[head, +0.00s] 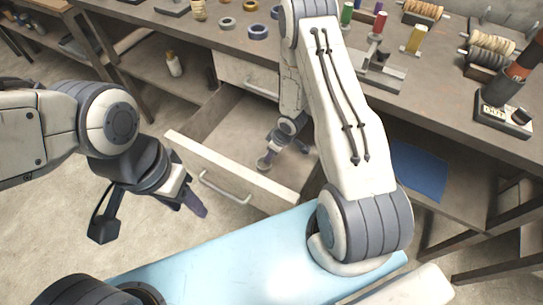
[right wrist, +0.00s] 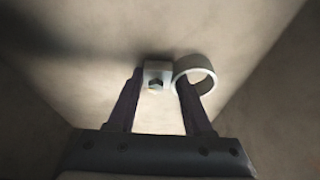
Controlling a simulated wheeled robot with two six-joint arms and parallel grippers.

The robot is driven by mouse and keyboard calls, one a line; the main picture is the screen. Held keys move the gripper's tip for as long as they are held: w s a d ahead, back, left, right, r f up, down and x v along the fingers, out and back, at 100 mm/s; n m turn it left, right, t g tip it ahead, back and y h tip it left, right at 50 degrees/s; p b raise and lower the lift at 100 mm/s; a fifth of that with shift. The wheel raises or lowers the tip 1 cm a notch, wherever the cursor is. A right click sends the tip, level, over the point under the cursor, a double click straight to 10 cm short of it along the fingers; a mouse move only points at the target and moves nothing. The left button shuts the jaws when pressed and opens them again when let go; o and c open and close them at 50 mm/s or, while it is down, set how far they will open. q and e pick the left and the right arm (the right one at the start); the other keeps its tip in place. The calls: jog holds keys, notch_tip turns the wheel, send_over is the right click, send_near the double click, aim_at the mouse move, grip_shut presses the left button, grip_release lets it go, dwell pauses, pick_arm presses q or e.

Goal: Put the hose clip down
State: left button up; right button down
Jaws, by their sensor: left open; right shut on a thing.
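The hose clip is a pale ring with a small block and a dark bolt. In the right wrist view the hose clip (right wrist: 196,72) sits between the fingers of my right gripper (right wrist: 158,82), which is shut on its block; the ring stands out to the right. In the head view my right gripper (head: 284,152) reaches down into the open drawer (head: 240,125), and the hose clip (head: 263,162) shows small at its tip. I cannot tell whether the clip touches the drawer bottom. My left gripper (head: 193,199) is open and empty, in front of the drawer, left of it.
The drawer front with its handle (head: 225,188) juts out from under the workbench (head: 290,50). Several spools, rolls and tools stand on the bench top. A blue sheet (head: 418,170) lies on the lower shelf at right, and a bottle (head: 173,64) on the lower shelf at left.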

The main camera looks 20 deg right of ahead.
pick_arm(q)
jog(key=shift+f, duration=0.15)
pick_arm(e)
jog(key=shift+f, duration=0.65)
jog(key=shift+f, duration=0.15)
jog(key=shift+c, duration=1.6)
grip_release()
pick_arm(q)
jog(key=shift+f, duration=0.1)
